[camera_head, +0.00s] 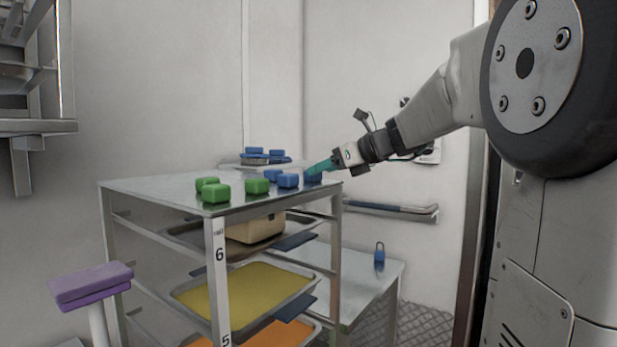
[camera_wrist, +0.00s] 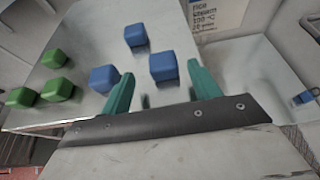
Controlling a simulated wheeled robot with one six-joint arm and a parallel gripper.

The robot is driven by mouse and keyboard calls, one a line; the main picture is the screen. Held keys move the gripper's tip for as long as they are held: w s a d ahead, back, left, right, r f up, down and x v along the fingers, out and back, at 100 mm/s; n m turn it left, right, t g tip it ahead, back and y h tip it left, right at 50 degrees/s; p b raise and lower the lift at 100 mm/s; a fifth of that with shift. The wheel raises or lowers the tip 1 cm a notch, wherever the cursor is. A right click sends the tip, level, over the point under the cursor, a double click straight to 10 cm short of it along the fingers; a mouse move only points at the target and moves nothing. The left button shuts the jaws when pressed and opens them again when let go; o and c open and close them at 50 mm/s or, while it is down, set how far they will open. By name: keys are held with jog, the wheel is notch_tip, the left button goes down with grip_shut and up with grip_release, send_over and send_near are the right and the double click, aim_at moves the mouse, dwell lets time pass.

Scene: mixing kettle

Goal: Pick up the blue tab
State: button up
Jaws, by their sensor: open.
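Three blue tabs, shaped like rounded blocks, sit on the metal rack's top (camera_head: 150,187). In the head view they are the left one (camera_head: 272,176), the front one (camera_head: 288,181) and the right one (camera_head: 312,176), partly behind my fingertips. My gripper (camera_head: 309,172) has teal fingers and reaches in from the right, low over the top's right end. In the wrist view one blue tab (camera_wrist: 163,68) shows between the open fingertips (camera_wrist: 160,72); I cannot tell how far beyond them it is. Another tab (camera_wrist: 104,79) is close left of the left finger, and a third (camera_wrist: 135,36) is farther off.
Three green blocks (camera_head: 257,186) stand left of the blue ones. Behind is a plate with blue pieces (camera_head: 266,156). Trays with yellow (camera_head: 245,292) and orange contents are below. A blue padlock-like object (camera_head: 379,253) stands on a lower surface at right. A purple pad (camera_head: 90,284) is at left.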

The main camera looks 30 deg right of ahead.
jog(key=x, duration=0.4)
jog(key=shift+w+d, duration=0.1)
jog(key=shift+w, duration=0.2)
jog(key=c, duration=1.1)
jog(key=shift+o, duration=0.2)
jog(key=shift+r, duration=0.45)
notch_tip(320, 180, up, 3)
jog(key=shift+s+d+f, duration=0.1)
jog(key=shift+s+d, duration=0.1)
jog(key=s+d+r, duration=0.1)
jog(key=s+d, duration=0.7)
jog(key=s, duration=0.5)
jog(key=shift+d+r, duration=0.2)
jog(key=shift+d, duration=0.05)
